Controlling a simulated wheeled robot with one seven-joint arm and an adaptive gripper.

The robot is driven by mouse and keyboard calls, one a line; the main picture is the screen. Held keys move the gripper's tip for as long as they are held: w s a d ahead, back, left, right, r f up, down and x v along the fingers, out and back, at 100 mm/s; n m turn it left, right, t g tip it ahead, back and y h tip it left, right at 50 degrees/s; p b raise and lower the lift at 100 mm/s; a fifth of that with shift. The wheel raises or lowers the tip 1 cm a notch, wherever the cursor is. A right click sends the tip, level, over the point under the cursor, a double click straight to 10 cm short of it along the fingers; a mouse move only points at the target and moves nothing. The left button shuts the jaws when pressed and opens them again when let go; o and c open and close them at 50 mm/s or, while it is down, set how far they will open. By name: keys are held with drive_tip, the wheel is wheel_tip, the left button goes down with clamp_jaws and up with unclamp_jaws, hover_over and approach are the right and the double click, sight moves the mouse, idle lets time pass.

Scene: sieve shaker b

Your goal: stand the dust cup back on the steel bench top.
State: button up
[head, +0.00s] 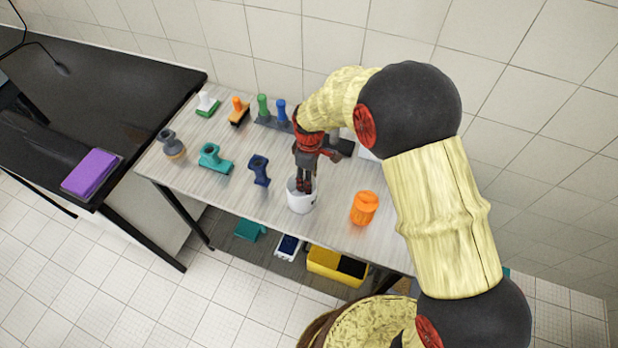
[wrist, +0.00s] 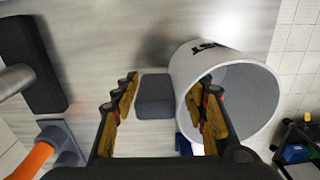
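The dust cup is a white, open-topped cup (head: 301,202) near the front of the bench top, below my gripper (head: 304,188). It looks roughly upright there. In the wrist view the dust cup (wrist: 182,72) is at the right, its mouth towards the camera, with dark lettering on its outside. My gripper (wrist: 168,92) is open: the right finger overlaps the cup's mouth, the left finger is apart from the cup on its outer side. I cannot tell whether the cup's base touches the bench top (head: 232,193).
An orange jar (head: 364,208) stands right of the cup. A dark blue tool (head: 259,170) and a teal one (head: 214,158) stand to the left. In the wrist view a grey block (wrist: 155,97) lies between the fingers. A yellow bin (head: 330,264) is below the bench.

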drive_tip(key=shift+o, duration=0.9)
drive_tip(key=shift+r, duration=0.1)
wheel_tip(320, 180, up, 12)
drive_tip(key=shift+w+p, duration=0.1)
drive_tip(key=shift+p, duration=0.5)
drive_tip(key=shift+d+r, duration=0.15)
drive_tip(key=shift+r, duration=0.05)
drive_tip(key=s+d+r+m+t, duration=0.1)
drive_tip(key=s+d+r+m, duration=0.25)
drive_tip(key=d+r, duration=0.35)
drive_tip(key=s+d+r+m+t, duration=0.2)
drive_tip(key=s+d+r+m, duration=0.15)
drive_tip(key=r, duration=0.55)
drive_tip(key=s+d+r+m+t, duration=0.1)
drive_tip(key=s+d+r+m, duration=0.1)
drive_tip(key=s+d, duration=0.3)
drive_tip(key=s+d+r+m+t, duration=0.1)
drive_tip(key=s+d+r+m, duration=0.2)
drive_tip(key=s, duration=0.9)
drive_tip(key=shift+d+m+t, duration=0.4)
drive_tip(key=shift+d+m, duration=0.6)
drive_tip(key=shift+d, duration=0.15)
